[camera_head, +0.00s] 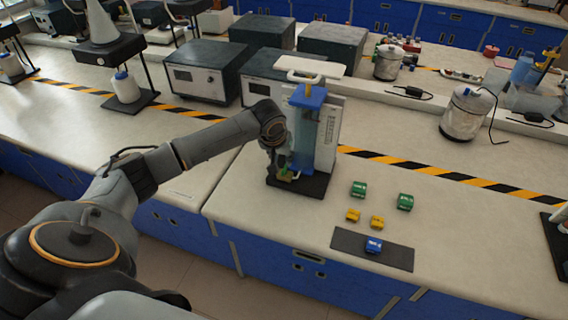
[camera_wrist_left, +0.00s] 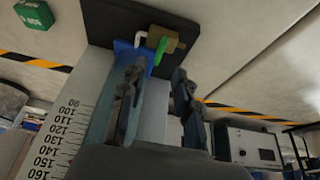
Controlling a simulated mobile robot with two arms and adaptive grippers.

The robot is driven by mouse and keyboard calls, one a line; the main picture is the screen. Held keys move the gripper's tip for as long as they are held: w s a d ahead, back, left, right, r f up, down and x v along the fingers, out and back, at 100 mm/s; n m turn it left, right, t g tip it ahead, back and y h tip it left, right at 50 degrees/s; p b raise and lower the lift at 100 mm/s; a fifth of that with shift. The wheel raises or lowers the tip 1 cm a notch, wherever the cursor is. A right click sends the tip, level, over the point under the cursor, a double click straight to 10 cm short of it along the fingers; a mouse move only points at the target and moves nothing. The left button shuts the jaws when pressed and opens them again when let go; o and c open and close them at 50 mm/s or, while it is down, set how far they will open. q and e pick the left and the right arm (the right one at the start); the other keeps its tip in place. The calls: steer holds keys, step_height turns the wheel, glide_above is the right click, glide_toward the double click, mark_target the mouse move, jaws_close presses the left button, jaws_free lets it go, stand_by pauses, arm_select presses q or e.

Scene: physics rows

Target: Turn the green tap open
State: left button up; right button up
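The green tap handle (camera_wrist_left: 160,49) sits on a brass valve body (camera_wrist_left: 166,38) low on a clear column (camera_head: 302,130) with a blue top, which stands on a black base (camera_head: 313,187). My left gripper (camera_wrist_left: 158,82) is in front of the tap, its two fingers apart with a clear gap between them. In the left wrist view the handle shows just beyond the fingertips, between their lines; I cannot tell whether a finger touches it. In the head view my left wrist hides much of the tap. My right gripper is not in view.
Green blocks (camera_head: 358,188), yellow blocks (camera_head: 353,215) and a blue block (camera_head: 373,245) on a dark mat (camera_head: 345,243) lie to the right. Grey instrument boxes (camera_head: 205,72) stand behind. A metal pot (camera_head: 466,115) stands at the right. The bench front edge is close.

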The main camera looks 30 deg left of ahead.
mark_target(285, 167)
arm_select(q)
steer(key=x, duration=0.6)
steer(key=shift+r, duration=0.1)
jaws_close()
